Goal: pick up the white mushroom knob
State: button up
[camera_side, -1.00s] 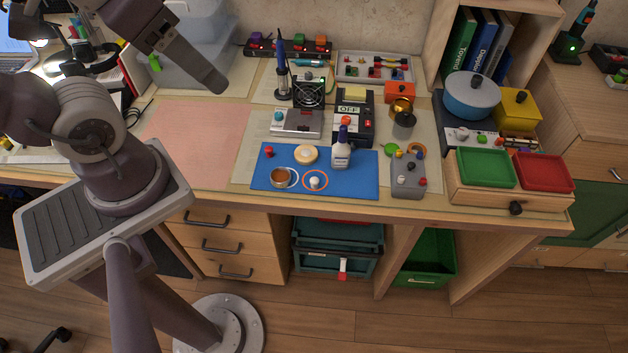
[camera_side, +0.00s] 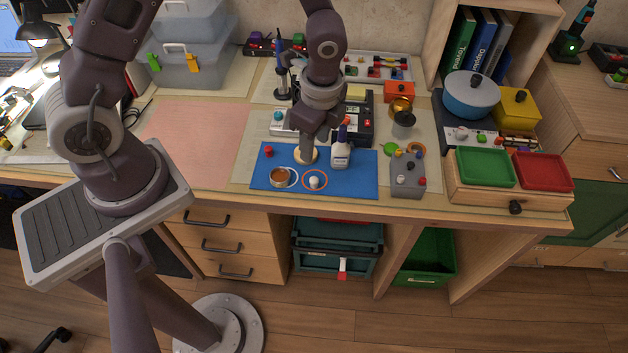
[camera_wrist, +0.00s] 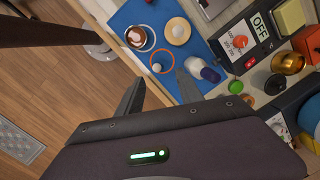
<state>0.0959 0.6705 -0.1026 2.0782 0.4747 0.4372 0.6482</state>
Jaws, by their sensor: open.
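The white mushroom knob (camera_side: 314,182) sits inside an orange ring on the blue mat (camera_side: 351,184), near the front of the table. In the wrist view the knob (camera_wrist: 156,68) shows as a small white ball at the ring's lower edge, ahead of the fingertips. My gripper (camera_side: 307,152) hangs above the round tan disc (camera_side: 306,158), behind the knob and apart from it. In the wrist view my gripper (camera_wrist: 158,80) has its two fingers spread with nothing between them.
A brown cup (camera_side: 279,177) and a red knob (camera_side: 269,152) are on the mat's left side. A grey box with knobs (camera_side: 408,178) stands to the right. The pink sheet is bare.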

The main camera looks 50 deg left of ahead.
aim_at(314, 179)
jog(key=shift+m+g, duration=0.3)
jog(key=shift+m, duration=0.4)
notch_tip(314, 179, down, 11)
jog(key=shift+s+d, duration=0.1)
jog(key=shift+s, duration=0.05)
grip_shut()
